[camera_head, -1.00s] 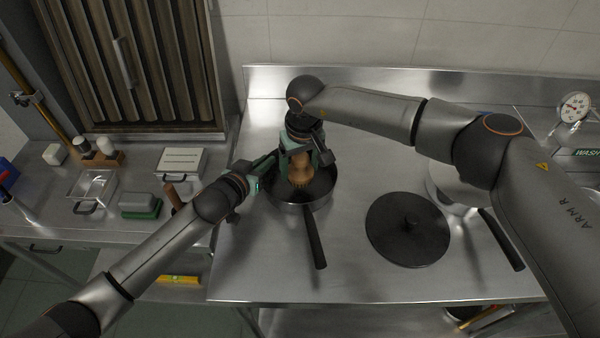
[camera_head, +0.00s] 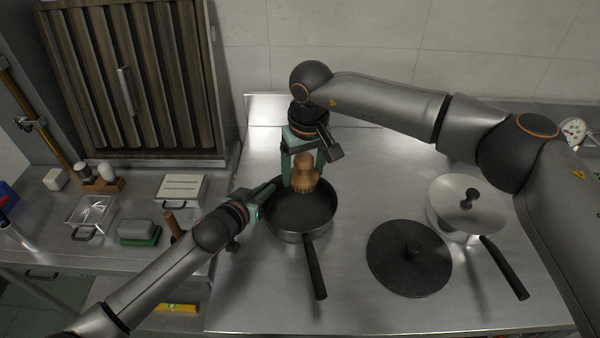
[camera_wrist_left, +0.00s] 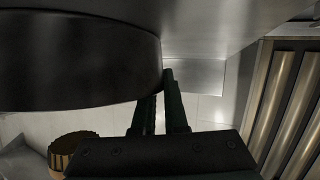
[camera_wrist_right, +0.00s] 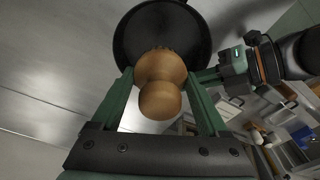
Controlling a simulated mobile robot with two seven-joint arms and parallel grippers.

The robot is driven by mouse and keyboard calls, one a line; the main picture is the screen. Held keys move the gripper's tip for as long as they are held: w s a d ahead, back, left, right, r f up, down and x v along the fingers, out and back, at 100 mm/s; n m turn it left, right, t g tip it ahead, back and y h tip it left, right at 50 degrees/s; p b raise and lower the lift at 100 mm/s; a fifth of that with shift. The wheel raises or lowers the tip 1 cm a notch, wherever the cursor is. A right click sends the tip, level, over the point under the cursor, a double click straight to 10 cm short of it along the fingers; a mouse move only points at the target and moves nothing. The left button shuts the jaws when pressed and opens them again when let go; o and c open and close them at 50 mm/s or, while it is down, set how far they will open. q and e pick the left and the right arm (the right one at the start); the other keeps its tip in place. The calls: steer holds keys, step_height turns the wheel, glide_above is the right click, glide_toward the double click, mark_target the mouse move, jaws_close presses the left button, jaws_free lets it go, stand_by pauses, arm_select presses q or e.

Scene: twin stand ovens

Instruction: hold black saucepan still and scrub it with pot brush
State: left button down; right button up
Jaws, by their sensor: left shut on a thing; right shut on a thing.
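The black saucepan (camera_head: 292,215) stands on the steel counter, its handle pointing toward the front. My left gripper (camera_head: 264,195) is shut on the pan's left rim. In the left wrist view the pan's dark wall (camera_wrist_left: 70,65) fills the upper left, by the fingertips (camera_wrist_left: 162,90). My right gripper (camera_head: 303,165) is shut on the wooden pot brush (camera_head: 305,172), bristles down, over the back part of the pan. In the left wrist view a gap shows between the brush (camera_wrist_left: 68,155) and the pan's rim. The brush (camera_wrist_right: 160,85) hides part of the pan in the right wrist view.
A black lid (camera_head: 405,270) lies right of the pan. A lidded steel pot (camera_head: 450,215) stands beyond it, handle toward the front right.

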arm_select(q)
steer(key=shift+a+f, duration=0.1)
steer(key=shift+f, duration=0.15)
arm_select(e)
steer(key=d+r, duration=0.2)
steer(key=d, duration=0.8)
steer(key=shift+d+r, duration=0.2)
steer(key=shift+r, duration=0.2)
arm_select(q)
steer(key=c, duration=1.1)
jaws_free()
steer(key=shift+o, duration=1.1)
steer(key=shift+r, duration=0.15)
steer(key=v, duration=1.2)
steer(key=shift+r, duration=0.1)
arm_select(e)
steer(key=shift+a, duration=0.1)
